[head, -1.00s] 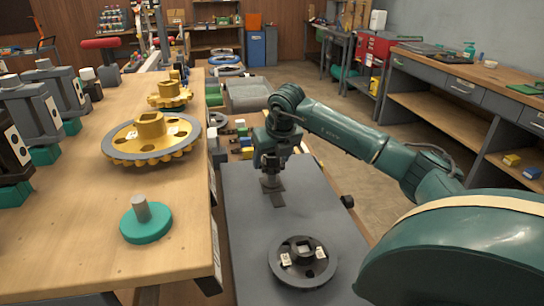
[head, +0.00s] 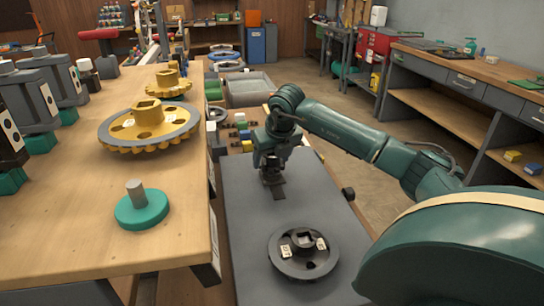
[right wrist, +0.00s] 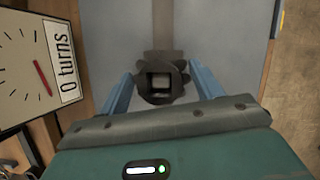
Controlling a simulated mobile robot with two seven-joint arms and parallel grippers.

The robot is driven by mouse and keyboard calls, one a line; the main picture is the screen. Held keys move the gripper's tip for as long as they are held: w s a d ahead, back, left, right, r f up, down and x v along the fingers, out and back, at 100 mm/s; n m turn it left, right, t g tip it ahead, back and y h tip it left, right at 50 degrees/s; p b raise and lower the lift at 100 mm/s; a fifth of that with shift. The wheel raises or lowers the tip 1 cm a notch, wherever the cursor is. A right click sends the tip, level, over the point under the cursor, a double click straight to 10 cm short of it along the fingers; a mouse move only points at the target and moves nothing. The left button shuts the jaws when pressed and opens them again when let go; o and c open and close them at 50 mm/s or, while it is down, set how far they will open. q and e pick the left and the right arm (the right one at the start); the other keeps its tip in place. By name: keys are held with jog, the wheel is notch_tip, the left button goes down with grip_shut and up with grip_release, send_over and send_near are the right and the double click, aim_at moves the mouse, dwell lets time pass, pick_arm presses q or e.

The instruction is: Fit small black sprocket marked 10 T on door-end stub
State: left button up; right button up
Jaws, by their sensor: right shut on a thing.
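My right gripper (head: 272,180) is low over a grey board and points down. In the right wrist view its two blue fingers (right wrist: 160,88) are shut on a small black toothed part with a square hole (right wrist: 160,80), which looks like the small sprocket. No 10 T mark is readable on it. A grey upright stub (head: 136,192) on a round teal base (head: 141,210) stands bare on the wooden bench at left, well away from the gripper. I cannot tell whether this is the door-end stub. My left gripper is out of view.
A larger black wheel with white labels (head: 303,268) lies on the grey board (head: 245,215). Yellow sprockets (head: 155,138) and dark upright blocks (head: 28,98) stand on the wooden bench (head: 85,220). In the right wrist view a dial reading "0 turns" (right wrist: 38,70) is at left.

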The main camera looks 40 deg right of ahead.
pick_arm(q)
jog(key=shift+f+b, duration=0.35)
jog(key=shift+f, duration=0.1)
pick_arm(e)
jog(key=shift+f, duration=0.55)
jog(key=o, duration=1.1)
jog(key=shift+o, duration=0.2)
jog(key=shift+r, duration=0.3)
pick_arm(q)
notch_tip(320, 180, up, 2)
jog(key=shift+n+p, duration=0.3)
pick_arm(e)
jog(key=v, duration=1.2)
jog(key=shift+s+r, duration=0.15)
jog(key=shift+r, duration=0.15)
